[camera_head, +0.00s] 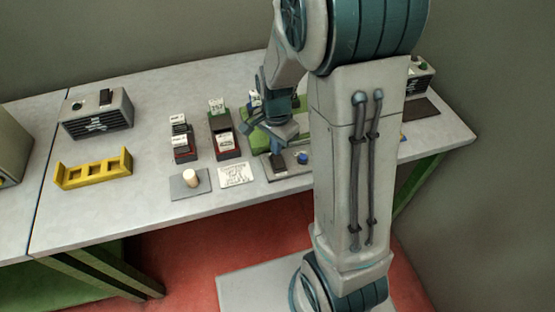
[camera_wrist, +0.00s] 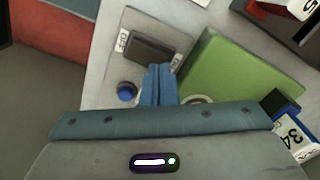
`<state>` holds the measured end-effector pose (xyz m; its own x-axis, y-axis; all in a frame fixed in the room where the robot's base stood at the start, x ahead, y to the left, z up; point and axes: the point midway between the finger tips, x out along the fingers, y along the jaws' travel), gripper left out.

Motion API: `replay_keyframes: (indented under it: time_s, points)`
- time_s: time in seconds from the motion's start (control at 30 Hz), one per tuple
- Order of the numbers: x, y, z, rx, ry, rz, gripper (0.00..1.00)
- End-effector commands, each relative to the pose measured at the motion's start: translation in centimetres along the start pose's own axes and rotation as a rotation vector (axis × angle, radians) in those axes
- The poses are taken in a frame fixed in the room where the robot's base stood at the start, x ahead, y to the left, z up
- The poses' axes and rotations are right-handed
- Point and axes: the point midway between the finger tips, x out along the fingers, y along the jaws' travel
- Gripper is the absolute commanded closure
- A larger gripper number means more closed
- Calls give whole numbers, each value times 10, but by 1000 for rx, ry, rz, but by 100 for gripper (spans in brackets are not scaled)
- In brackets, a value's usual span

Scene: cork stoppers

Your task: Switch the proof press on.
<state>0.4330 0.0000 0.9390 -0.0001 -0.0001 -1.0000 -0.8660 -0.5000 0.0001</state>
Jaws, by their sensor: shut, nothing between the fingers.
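A grey control plate (camera_wrist: 132,28) carries a dark rocker switch (camera_wrist: 150,50), with an OFF label (camera_wrist: 122,41) at one end and a partly hidden label at the other. A blue round button (camera_wrist: 127,90) sits beside it. A green bed (camera_wrist: 240,75), seemingly the proof press, lies alongside; it shows partly behind my arm in the head view (camera_head: 259,141). My gripper (camera_wrist: 159,70) is shut and empty, its fingertips over the plate close to the rocker's near edge; contact cannot be told. In the head view my gripper (camera_head: 276,146) is above the switch (camera_head: 278,164).
Card-topped dark blocks (camera_head: 222,140) stand left of the green bed. A cork on a grey pad (camera_head: 188,182), a white card (camera_head: 236,175), a yellow rack (camera_head: 93,170) and a vented grey box (camera_head: 97,115) are farther left. My arm hides part of the table's right side.

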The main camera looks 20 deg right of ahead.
Motion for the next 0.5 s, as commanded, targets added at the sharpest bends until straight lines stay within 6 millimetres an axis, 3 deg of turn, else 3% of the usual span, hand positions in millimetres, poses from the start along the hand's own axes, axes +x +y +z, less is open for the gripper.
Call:
replay_keyframes:
  time_s: [0.5]
  points:
    - [9, 0, 0, 0, 0, 0, 100]
